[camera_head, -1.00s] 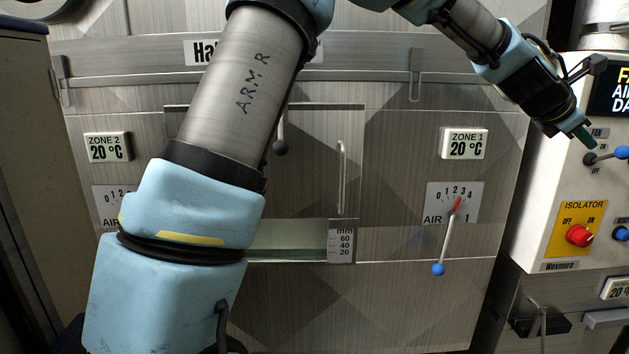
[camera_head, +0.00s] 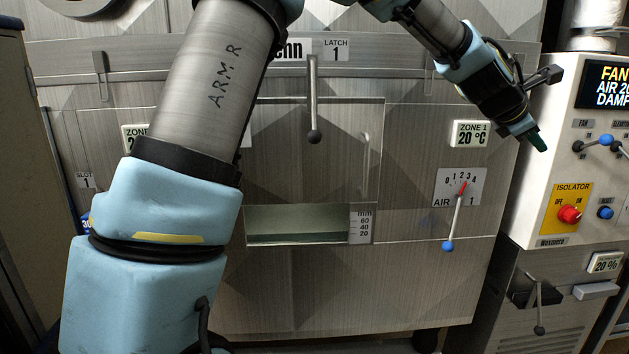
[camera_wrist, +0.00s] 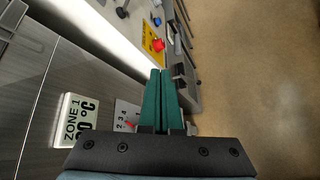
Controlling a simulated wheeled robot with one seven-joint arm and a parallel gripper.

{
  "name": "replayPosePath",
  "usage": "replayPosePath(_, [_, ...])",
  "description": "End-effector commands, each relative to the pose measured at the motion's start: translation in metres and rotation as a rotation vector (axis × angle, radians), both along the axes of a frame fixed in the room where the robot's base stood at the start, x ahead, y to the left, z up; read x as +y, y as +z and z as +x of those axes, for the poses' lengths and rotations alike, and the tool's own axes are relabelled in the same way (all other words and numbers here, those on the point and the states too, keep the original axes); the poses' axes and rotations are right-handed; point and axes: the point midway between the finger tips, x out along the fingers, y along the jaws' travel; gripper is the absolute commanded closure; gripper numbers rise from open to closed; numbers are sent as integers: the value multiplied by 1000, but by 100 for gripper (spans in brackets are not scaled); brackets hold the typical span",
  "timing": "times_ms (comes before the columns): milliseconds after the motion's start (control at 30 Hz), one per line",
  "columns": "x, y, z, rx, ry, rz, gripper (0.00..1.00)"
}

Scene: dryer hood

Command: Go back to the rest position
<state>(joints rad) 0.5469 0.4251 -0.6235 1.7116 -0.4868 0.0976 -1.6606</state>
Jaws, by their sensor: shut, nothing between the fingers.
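My gripper (camera_head: 537,141) shows at the upper right of the head view, at the end of my blue and grey arm. Its green fingers point down and to the right, in front of the gap between the dryer hood front (camera_head: 330,290) and the control box (camera_head: 545,215). In the wrist view the two green fingers (camera_wrist: 161,75) lie together, with nothing between them. The fingers appear clear of the panel. My large arm link covers the left part of the hood.
Near my gripper are the ZONE 1 display (camera_head: 471,134), the AIR 1 lever (camera_head: 453,225), a blue-knobbed fan lever (camera_head: 606,140) and the red isolator knob (camera_head: 570,214). A latch lever (camera_head: 313,100) hangs at the hood's middle. The wrist view shows open brown floor (camera_wrist: 260,70).

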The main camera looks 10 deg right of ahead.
Motion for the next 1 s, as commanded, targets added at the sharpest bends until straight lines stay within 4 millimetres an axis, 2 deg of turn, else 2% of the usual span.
replayPosePath(267, [59, -37, 36, -173, -55, 162, 100])
replayPosePath(367, [91, -54, 51, -249, -88, 245, 100])
replayPosePath(467, [136, -76, 69, -336, -137, 357, 100])
replayPosePath(567, [197, -101, 86, -427, -211, 501, 100])
replayPosePath(600, [225, -111, 91, -459, -248, 562, 100])
replayPosePath(733, [316, -142, 97, -533, -386, 748, 100])
replayPosePath(867, [407, -168, 85, -562, -549, 907, 100])
replayPosePath(900, [434, -175, 78, -563, -605, 946, 100])
replayPosePath(1000, [495, -191, 54, -555, -747, 1023, 100])
